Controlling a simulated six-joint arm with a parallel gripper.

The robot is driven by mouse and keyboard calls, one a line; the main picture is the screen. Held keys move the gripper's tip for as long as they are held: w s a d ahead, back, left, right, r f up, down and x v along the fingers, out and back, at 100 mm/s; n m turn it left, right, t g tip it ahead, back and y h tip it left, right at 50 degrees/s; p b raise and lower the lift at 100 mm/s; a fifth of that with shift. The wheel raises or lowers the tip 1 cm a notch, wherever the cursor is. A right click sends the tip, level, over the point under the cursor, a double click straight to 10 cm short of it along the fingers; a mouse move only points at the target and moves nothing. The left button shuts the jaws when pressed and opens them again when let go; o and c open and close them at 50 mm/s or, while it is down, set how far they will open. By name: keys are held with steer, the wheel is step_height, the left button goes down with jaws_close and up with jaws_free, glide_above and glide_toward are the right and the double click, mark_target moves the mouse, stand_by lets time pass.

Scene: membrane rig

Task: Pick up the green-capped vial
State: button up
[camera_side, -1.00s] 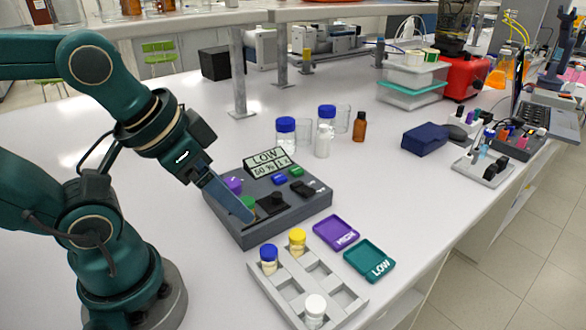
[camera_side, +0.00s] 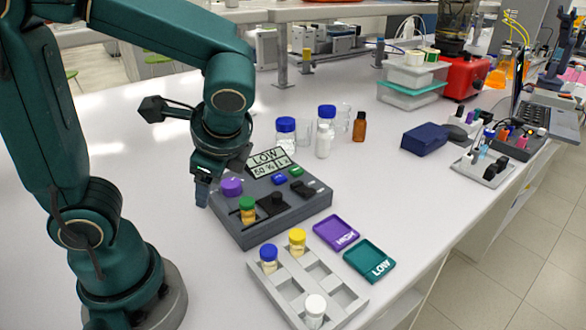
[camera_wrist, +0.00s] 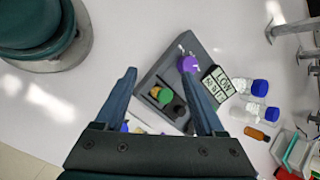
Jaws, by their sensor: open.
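The green-capped vial (camera_side: 247,210) stands upright in a slot of the dark grey rig (camera_side: 285,222), beside a black knob. Its green cap (camera_wrist: 165,97) shows between my fingers in the wrist view. My gripper (camera_side: 202,192) points down beyond the rig's left edge, up and left of the vial and apart from it. In the wrist view my gripper (camera_wrist: 160,78) has its two fingers spread wide with nothing held between them.
A purple knob (camera_side: 231,187) and a display reading LOW (camera_side: 268,162) stand on the rig near my gripper. A grey rack (camera_side: 338,300) with blue-, yellow- and white-capped vials lies in front. Blue-capped bottles (camera_side: 286,130) stand behind. The table to the left is clear.

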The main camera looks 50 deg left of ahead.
mark_target(249, 207)
steer(key=w+d+f+m+y, duration=0.1)
steer(key=f+m+y, duration=0.1)
steer(key=m, duration=0.1)
steer(key=w+d+f+m+t+y, duration=0.1)
steer(key=w+f+m+y, duration=0.1)
steer(key=m, duration=0.1)
steer(key=w+d+f+m+t+y, duration=0.1)
steer(key=w+f+m+y, duration=0.1)
steer(key=m, duration=0.2)
steer(key=shift+w+d+f+y, duration=0.15)
steer(key=shift+f+y, duration=0.15)
steer(key=shift+d+f+m, duration=0.1)
steer(key=shift+f+m, duration=0.1)
steer(key=shift+m, duration=0.1)
steer(key=shift+x, duration=2.45)
jaws_close()
